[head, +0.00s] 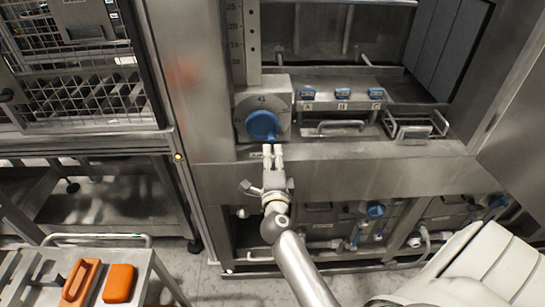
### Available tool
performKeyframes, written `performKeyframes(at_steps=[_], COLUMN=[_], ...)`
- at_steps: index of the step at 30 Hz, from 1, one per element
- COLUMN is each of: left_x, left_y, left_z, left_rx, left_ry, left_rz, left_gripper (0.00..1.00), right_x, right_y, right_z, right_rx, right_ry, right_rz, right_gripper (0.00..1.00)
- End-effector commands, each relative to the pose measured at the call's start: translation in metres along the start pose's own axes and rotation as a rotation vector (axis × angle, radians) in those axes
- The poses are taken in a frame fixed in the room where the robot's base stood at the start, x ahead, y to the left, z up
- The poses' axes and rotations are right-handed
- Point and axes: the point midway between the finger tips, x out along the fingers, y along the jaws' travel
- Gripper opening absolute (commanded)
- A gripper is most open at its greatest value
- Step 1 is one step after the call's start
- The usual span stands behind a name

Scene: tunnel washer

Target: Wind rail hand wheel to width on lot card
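The blue hand wheel (262,125) sits on the front of a grey metal housing (277,88) with dark numbers around the wheel; the one at its top looks like 41. My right gripper (272,150) is just below the wheel, fingers pointing up at its lower edge. Its two pale fingertips are close together; I cannot tell whether they touch the wheel or hold anything. A vertical scale (236,45) with numbers such as 25 stands above the housing. I cannot make out a lot card. My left gripper is not in view.
Right of the wheel are blue-topped parts (343,94) in a row, a metal bar handle (341,125) and a small bracketed plate (413,132). A wire cage (75,95) stands left. A cart (130,262) with orange items (119,283) is at lower left. Blue-handled valves (376,209) sit below.

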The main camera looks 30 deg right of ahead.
Motion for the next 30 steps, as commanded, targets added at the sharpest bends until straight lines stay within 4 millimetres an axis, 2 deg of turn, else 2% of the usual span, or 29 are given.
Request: performKeyframes(at_steps=[1, 3, 7, 11, 15, 18, 30], left_x=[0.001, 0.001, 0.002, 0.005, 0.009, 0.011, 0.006], left_y=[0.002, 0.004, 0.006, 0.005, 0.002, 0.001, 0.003], left_z=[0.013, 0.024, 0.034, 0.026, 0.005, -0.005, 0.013], left_rx=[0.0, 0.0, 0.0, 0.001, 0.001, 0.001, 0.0], left_ry=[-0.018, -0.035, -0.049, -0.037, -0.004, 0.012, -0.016], left_rz=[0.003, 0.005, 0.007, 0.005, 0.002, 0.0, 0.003], left_gripper=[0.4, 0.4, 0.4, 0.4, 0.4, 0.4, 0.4], right_x=[0.004, 0.009, 0.02, 0.031, 0.042, 0.05, 0.081], right_y=[0.001, 0.001, 0.001, 0.001, 0.001, 0.001, 0.0], right_z=[0.0, 0.0, 0.0, 0.0, 0.0, 0.0, 0.0], right_rx=[0.0, 0.0, -0.002, -0.002, -0.003, -0.002, -0.004], right_ry=[0.0, -0.001, 0.0, -0.001, -0.001, -0.001, -0.001], right_rz=[-0.001, -0.001, -0.001, -0.001, -0.001, -0.001, -0.001], right_gripper=[0.39, 0.39, 0.39, 0.39, 0.39, 0.39, 0.39])
